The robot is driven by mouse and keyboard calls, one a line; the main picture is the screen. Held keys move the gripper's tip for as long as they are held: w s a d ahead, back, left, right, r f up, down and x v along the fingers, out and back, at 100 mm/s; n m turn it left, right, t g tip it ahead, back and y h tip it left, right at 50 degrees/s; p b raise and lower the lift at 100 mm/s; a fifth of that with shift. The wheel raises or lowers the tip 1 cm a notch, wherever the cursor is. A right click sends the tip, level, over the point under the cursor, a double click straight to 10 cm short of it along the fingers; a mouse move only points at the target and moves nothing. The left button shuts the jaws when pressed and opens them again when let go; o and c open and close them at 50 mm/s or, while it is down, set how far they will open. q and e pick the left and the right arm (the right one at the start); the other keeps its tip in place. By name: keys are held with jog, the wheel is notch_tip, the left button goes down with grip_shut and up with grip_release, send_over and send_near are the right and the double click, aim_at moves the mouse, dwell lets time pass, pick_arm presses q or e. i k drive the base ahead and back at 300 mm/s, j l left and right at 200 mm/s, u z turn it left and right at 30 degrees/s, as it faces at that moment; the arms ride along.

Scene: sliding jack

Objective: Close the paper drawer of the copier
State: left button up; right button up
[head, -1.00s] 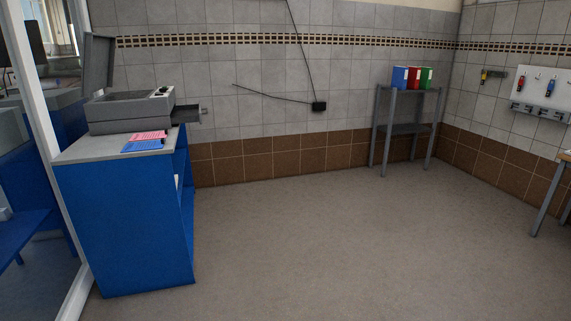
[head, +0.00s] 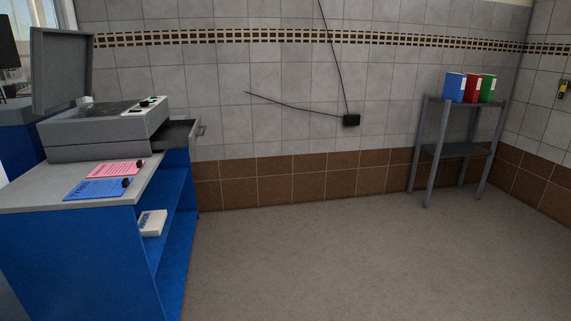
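The grey copier (head: 95,132) stands on the far part of a blue cabinet with a grey top. Its lid (head: 62,68) is raised upright at the left. The paper drawer (head: 177,134) sticks out of the copier's right side, pulled open, with a handle (head: 201,128) at its outer end. The drawer hangs beyond the cabinet top's right edge. Neither of my grippers shows in the head view.
The blue cabinet (head: 80,260) has open shelves holding a white paper pack (head: 152,222). Pink (head: 115,170) and blue (head: 98,189) clipboards lie on its top. A grey rack (head: 458,150) with binders stands at the right. The floor (head: 320,260) between is clear.

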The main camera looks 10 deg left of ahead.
aim_at(183, 133)
jog(key=i+l+u, duration=0.1)
jog(key=i+u, duration=0.25)
jog(key=i+l+u, duration=0.35)
jog(key=i, duration=0.2)
jog(key=i+l+u, duration=0.45)
jog(key=i, duration=0.35)
jog(key=i+l+u, duration=0.15)
jog(key=i, duration=0.35)
